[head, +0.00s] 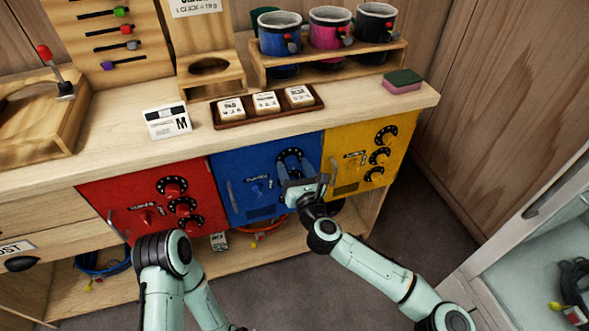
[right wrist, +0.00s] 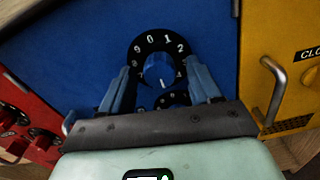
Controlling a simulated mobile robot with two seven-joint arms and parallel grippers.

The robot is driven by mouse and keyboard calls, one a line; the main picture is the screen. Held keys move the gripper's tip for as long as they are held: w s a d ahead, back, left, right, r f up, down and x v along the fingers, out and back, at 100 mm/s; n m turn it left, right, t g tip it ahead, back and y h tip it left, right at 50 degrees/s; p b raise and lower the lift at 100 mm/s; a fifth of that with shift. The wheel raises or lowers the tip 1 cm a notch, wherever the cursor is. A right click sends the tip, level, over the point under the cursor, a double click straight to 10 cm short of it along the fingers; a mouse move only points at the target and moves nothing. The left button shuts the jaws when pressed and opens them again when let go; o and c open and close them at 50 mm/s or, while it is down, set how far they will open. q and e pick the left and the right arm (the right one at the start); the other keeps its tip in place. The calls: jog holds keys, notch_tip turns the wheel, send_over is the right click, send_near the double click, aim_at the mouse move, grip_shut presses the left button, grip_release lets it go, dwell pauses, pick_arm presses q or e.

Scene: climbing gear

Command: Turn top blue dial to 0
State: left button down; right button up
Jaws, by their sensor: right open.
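The top blue dial (right wrist: 158,69) is a round blue knob in a black ring with white digits, on the blue door; 9, 0, 1 and 2 show along its upper side. A pale mark shows low on the knob, but I cannot tell which digit it marks. In the head view the top dial (head: 289,155) shows just beyond my right gripper (head: 304,174). In the right wrist view my right gripper (right wrist: 161,76) is open, its blue fingers on either side of the knob; contact is unclear. Lower dials are mostly hidden behind it. My left gripper is out of view.
A red door (head: 130,195) with dials is on the left and a yellow door (head: 365,150) with dials on the right. The yellow door's metal handle (right wrist: 272,88) stands close to the right gripper. The wooden counter (head: 345,98) overhangs the doors.

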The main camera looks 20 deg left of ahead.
jog(key=c, duration=1)
jog(key=shift+c, duration=0.2)
jog(key=shift+n, duration=0.4)
